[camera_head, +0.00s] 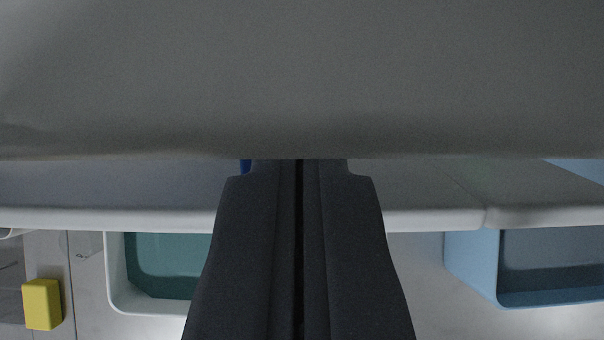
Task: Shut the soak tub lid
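A large plain grey panel (300,75) fills the upper half of the view, very close. It may be the soak tub lid, but I cannot tell for sure. My gripper (299,170) reaches up from the bottom middle to the panel's lower edge. Its two dark fingers lie side by side with only a thin dark line between them, and nothing shows held. Whether the tips touch the panel or pass behind it, I cannot tell. No hinge or handle of the lid shows.
A pale ledge (430,218) runs across behind my gripper. Below it are a white-rimmed opening with a teal inside (116,285) at left, a light blue bin (472,262) at right and a yellow block (42,304) at far left.

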